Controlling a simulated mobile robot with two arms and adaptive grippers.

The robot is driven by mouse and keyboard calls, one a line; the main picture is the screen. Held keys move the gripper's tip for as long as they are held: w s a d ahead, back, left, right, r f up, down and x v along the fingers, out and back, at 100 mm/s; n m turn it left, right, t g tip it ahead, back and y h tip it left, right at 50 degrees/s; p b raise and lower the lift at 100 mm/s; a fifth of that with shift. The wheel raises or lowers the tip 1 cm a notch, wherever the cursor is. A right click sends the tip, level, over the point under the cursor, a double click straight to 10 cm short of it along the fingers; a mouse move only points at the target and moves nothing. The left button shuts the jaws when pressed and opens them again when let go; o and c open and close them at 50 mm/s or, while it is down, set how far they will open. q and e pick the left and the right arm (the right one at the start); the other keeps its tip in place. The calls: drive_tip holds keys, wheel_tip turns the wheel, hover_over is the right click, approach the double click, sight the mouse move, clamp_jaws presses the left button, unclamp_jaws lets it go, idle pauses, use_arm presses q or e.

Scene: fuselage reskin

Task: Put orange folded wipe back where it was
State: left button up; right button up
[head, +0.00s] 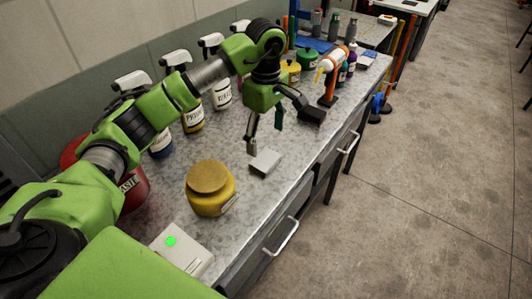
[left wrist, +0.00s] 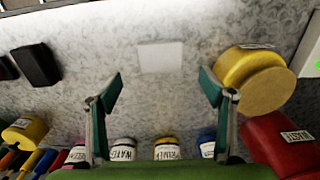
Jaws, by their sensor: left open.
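My left gripper (head: 264,136) is open and empty above the workbench. Its two fingers also show spread apart in the left wrist view (left wrist: 160,82). A flat pale grey-white square (head: 265,162) lies on the bench just below and in front of the fingers. In the left wrist view the pale square (left wrist: 161,57) lies beyond the gap between the fingertips, apart from them. I make out no orange folded wipe in either view. My right gripper is not in view.
A yellow lidded jar (head: 211,190) stands left of the square, near the bench front. A red container (head: 131,185) and several spray bottles (head: 191,112) line the wall side. Bare bench (head: 285,190) surrounds the square.

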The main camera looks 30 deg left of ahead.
use_arm(q)
wheel_tip(320, 180, up, 4)
drive_tip(key=shift+f, duration=0.1)
idle(0.5)
